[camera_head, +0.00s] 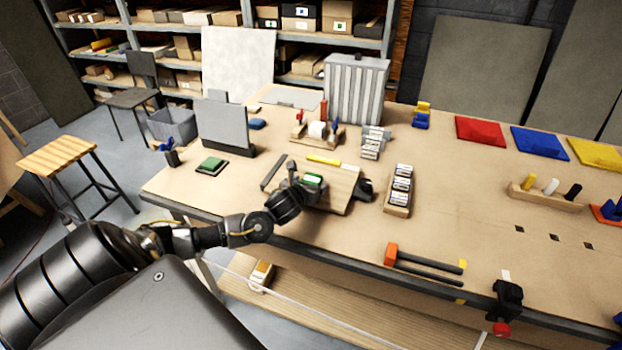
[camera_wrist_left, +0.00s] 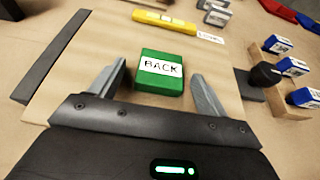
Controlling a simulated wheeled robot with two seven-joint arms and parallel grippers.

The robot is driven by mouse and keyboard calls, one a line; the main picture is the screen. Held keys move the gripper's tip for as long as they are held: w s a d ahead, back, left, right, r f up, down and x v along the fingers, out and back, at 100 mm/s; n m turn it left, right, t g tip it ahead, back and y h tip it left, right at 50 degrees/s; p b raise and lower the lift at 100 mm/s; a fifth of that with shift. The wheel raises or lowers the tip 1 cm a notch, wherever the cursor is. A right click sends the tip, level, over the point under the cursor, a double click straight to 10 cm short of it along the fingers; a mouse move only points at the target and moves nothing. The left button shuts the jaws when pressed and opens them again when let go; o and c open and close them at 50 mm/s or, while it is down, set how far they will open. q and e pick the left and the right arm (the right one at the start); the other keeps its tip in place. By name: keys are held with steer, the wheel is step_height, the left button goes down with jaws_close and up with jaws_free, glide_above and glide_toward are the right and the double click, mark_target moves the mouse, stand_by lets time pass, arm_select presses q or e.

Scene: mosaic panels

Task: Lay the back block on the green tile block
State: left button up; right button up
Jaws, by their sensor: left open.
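The back block (camera_wrist_left: 160,72) is a small green block with a white BACK label, lying on a light wooden board (camera_head: 343,190). It also shows in the head view (camera_head: 313,179) at the tip of my left gripper. My left gripper (camera_wrist_left: 158,74) is open, with one finger on each side of the back block and visible gaps between. What seems to be the green tile block (camera_head: 211,164) is a flat green piece on a dark base, farther left on the table. My right gripper is not in view.
A grey upright panel (camera_head: 222,124) stands behind the green piece. A yellow bar (camera_wrist_left: 165,22) lies at the board's far edge, and a dark strip (camera_head: 273,172) lies at its left. A rack of labelled blocks (camera_head: 398,203) stands right of the board. Table between board and green piece is mostly clear.

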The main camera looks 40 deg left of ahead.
arm_select(q)
steer(key=c, duration=1.1)
steer(key=shift+r, duration=0.1)
